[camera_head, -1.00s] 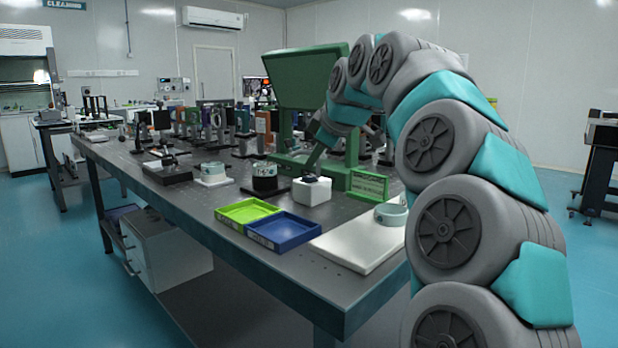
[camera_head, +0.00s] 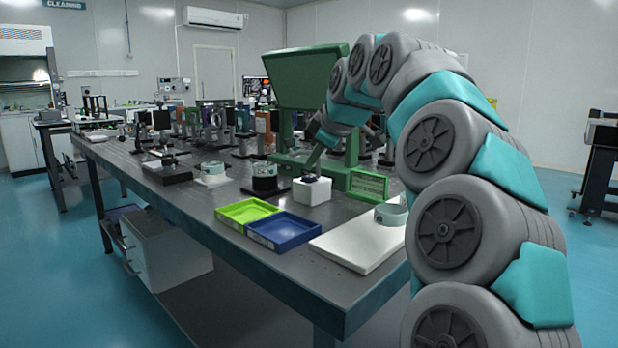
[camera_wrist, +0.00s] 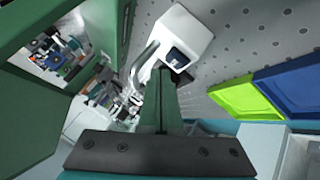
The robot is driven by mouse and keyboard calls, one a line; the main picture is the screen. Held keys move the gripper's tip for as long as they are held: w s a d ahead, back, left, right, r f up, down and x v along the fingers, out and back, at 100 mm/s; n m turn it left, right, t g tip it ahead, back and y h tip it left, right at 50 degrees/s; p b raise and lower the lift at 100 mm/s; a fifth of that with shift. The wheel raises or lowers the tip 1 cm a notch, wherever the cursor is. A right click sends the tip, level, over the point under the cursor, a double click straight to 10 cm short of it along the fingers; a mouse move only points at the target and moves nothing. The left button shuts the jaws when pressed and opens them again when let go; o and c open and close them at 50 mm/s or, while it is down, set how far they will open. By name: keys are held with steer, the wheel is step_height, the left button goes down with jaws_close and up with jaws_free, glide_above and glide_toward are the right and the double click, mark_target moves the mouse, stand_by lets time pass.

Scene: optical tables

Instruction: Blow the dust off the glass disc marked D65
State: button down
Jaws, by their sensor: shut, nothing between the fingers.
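I cannot read a D65 mark on any disc in these views. Round pieces on the table include a pale ring on a white base (camera_head: 213,172), a black labelled cylinder (camera_head: 265,178) and a pale teal ring (camera_head: 391,214). My gripper (camera_head: 313,168) is shut and empty, pointing down close over a white block with a dark top (camera_head: 312,192). In the wrist view, my gripper (camera_wrist: 165,75) reaches toward the same white block (camera_wrist: 187,32). I cannot tell whether the tips touch its dark top.
A green stand with a hood (camera_head: 305,75) rises behind my gripper. A lime tray (camera_head: 226,222) and a blue tray (camera_head: 262,243) lie at the table's front edge, beside a white slab (camera_head: 350,250). Many optical mounts crowd the back.

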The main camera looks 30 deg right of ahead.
steer(key=shift+f, duration=0.15)
steer(key=shift+f, duration=0.25)
steer(key=shift+f+b, duration=0.35)
steer(key=shift+f, duration=0.1)
stand_by(0.6)
steer(key=shift+r, duration=0.15)
steer(key=shift+r+p, duration=0.65)
steer(key=shift+r, duration=0.1)
step_height(320, 180, up, 5)
steer(key=p, duration=0.3)
steer(key=shift+p, duration=0.3)
stand_by(0.7)
